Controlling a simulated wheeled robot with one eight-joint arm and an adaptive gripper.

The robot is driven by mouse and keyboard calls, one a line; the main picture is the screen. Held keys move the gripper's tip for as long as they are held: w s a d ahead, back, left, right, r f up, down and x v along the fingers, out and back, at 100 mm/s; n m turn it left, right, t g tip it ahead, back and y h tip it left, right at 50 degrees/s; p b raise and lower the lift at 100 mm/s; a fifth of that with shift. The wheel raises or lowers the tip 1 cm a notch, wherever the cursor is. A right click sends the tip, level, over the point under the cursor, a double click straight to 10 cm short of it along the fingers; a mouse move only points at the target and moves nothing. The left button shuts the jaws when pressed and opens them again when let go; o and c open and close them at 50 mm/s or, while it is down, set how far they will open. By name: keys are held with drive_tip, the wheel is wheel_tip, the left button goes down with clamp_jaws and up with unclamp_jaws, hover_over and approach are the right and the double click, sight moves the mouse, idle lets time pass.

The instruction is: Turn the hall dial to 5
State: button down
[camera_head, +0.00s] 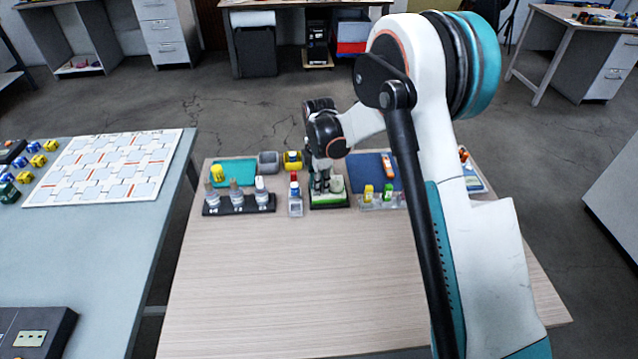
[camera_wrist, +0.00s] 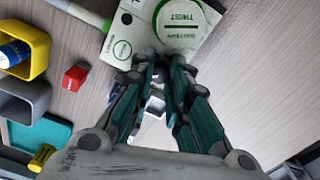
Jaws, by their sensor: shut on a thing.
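My gripper (camera_head: 320,188) reaches down over a green and white device (camera_head: 328,206) at the back middle of the table. In the wrist view (camera_wrist: 164,55) its two fingers meet at the device's near edge, closed on a small part that looks like the hall dial. The fingers hide most of that part, and no number setting can be read. A round pale cap (camera_wrist: 179,27) marked TWIST stands on the device right beside the fingertips; it also shows in the head view (camera_head: 337,184). A smaller ring marking is on the device's white face.
A small grey device (camera_head: 295,206) and a red block (camera_wrist: 75,77) are close on the left. Yellow (camera_head: 292,158) and grey (camera_head: 268,160) bins stand behind. A black rack (camera_head: 240,207) is further left, clear holders (camera_head: 378,202) right. The table front is clear.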

drive_tip(key=m, duration=0.5)
drive_tip(key=shift+m, duration=0.3)
idle(0.4)
drive_tip(key=c, duration=1.5)
unclamp_jaws()
wheel_tip(320, 180, up, 12)
